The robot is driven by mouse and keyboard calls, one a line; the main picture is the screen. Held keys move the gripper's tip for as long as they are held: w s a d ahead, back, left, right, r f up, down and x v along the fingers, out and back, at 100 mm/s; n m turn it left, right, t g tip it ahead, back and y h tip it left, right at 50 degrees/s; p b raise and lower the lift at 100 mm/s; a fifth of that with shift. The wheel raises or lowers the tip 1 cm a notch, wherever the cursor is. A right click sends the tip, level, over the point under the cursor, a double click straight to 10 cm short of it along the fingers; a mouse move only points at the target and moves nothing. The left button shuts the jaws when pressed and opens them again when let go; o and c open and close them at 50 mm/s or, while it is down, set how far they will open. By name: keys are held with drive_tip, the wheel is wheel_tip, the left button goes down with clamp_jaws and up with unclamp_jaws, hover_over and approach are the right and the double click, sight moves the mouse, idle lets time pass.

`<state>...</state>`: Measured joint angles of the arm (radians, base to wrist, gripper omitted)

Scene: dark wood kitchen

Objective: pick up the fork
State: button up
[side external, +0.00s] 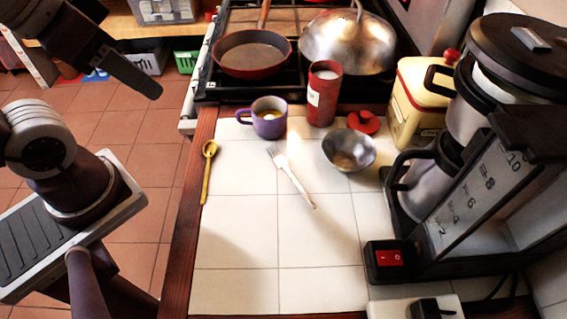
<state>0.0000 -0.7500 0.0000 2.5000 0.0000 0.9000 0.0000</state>
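The fork (293,181) lies flat on the white tiled counter, its tines pointing up and left and its pale handle end pointing down and right. Nothing covers it. My gripper (150,88) shows at the upper left in the side external view. It is dark and seen edge-on, high over the floor side of the counter and well apart from the fork. I see nothing held at its tip, but I cannot make out the gap between its fingers.
A yellow spoon (207,172) lies left of the fork. Behind are a purple mug (268,124), red canister (322,100) and red lid (363,123). A metal bowl (349,159) sits right of the fork. A coffee maker (470,200) fills the right. The front counter is clear.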

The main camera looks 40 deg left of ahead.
drive_tip(key=n+g, duration=0.6)
drive_tip(key=n, duration=0.8)
hover_over(304, 192)
wheel_tip(304, 192, down, 18)
drive_tip(key=shift+w+r, duration=0.1)
drive_tip(key=shift+r, duration=0.1)
drive_tip(key=shift+n, duration=0.3)
wheel_tip(304, 192, down, 7)
drive_tip(key=shift+r, duration=0.15)
drive_tip(key=shift+f, duration=0.45)
clamp_jaws()
